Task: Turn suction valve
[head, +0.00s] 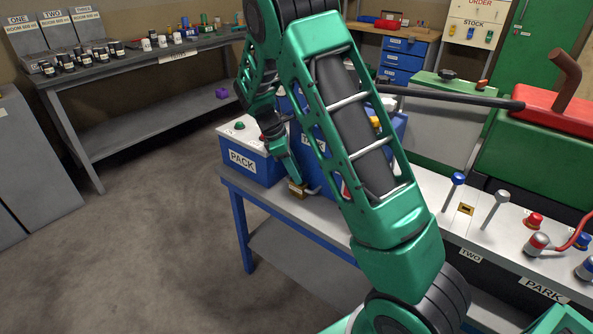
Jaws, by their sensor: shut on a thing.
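A small brass-coloured valve body (297,188) sits low at the front of a blue tank (312,180) on the grey bench. I take it for the suction valve. My gripper (294,179) reaches down to it from above, its fingers at the top of the brass piece. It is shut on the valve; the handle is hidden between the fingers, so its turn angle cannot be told. My green arm covers much of the tank and its label.
A long dark bar (450,96) runs behind my arm to a red-topped green machine (540,150). Levers and knobs fill the right-hand panel (482,231). Floor at left is clear.

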